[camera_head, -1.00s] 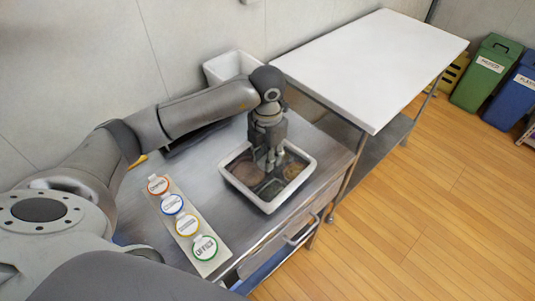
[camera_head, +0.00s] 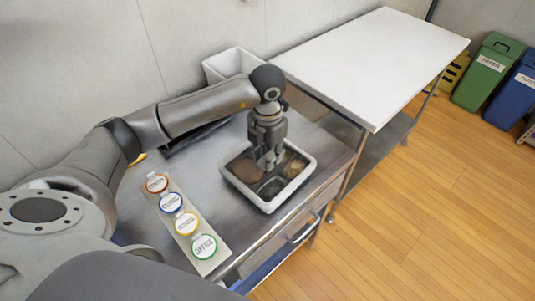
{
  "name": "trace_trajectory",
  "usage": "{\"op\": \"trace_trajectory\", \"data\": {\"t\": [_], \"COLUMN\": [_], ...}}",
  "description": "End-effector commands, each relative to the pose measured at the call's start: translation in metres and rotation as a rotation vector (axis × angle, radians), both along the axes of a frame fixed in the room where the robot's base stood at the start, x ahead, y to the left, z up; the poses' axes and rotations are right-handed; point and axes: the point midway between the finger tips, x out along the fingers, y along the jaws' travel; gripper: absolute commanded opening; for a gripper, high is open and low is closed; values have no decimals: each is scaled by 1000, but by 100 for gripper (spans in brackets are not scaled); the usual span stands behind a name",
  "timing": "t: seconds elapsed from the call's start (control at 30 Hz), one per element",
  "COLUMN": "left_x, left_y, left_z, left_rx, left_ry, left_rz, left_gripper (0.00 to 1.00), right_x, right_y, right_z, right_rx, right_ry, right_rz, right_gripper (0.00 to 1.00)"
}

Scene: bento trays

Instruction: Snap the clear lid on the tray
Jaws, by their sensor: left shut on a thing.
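The white bento tray (camera_head: 293,192) sits on the steel counter, with food in its compartments. My left gripper (camera_head: 268,168) points down over the middle of the tray, its fingertips close to the tray's contents. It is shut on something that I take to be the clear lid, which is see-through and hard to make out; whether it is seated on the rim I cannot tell. The gripper hides part of the tray's far side. My right gripper is not in view.
A strip with several coloured round labels (camera_head: 187,222) lies left of the tray. A white bin (camera_head: 229,63) stands behind. A white-topped table (camera_head: 368,62) adjoins at the right. Green (camera_head: 486,75) and blue (camera_head: 517,93) bins stand far right. The counter's front edge is near the tray.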

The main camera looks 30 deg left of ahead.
Motion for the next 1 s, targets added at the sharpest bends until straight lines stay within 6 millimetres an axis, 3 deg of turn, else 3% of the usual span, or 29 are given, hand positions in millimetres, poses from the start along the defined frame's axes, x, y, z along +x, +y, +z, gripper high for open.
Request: {"op": "trace_trajectory", "data": {"t": [0.13,0.17,0.33,0.57,0.77,1.0], "left_x": [0,0,0,0,0,0], "left_y": [0,0,0,0,0,0], "left_z": [0,0,0,0,0,0], "left_rx": [0,0,0,0,0,0], "left_ry": [0,0,0,0,0,0], "left_rz": [0,0,0,0,0,0], "left_gripper": [8,29,50,51,76,76], "right_x": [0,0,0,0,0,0], "right_y": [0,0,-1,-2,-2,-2], "right_z": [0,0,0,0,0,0], "right_rx": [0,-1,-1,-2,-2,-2], "right_ry": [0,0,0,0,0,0], "right_rz": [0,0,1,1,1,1], "right_gripper": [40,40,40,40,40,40]}}
